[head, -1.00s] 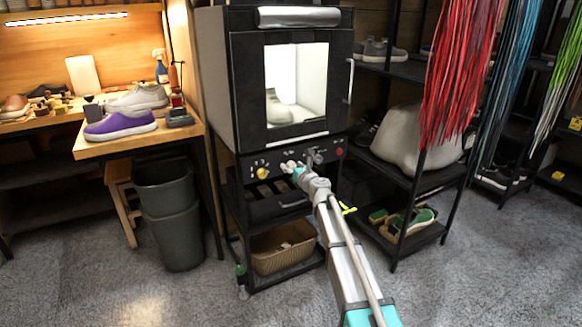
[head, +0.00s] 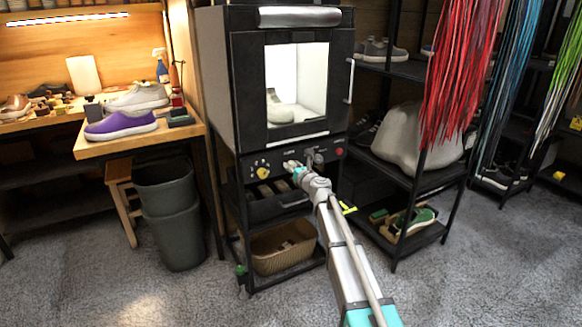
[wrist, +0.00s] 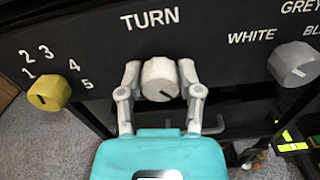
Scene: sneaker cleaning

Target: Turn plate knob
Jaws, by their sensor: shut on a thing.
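The plate knob (wrist: 158,72) is a pale grey round knob under the word TURN on the black front panel (wrist: 100,40) of the cabinet. A dark mark on its face slants toward the lower right. My gripper (wrist: 160,79) is shut on it, with one finger against its left side and one against its right. In the head view my gripper (head: 293,166) reaches the panel below the lit window, and its wrist partly hides the knob there.
A yellow knob (wrist: 49,93) with numbers around it sits left of the fingers. A grey knob (wrist: 294,65) under WHITE and GREY labels sits to the right. A shoe (head: 280,108) stands in the lit cabinet (head: 245,100). A shoe rack (head: 398,170) stands close on the right.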

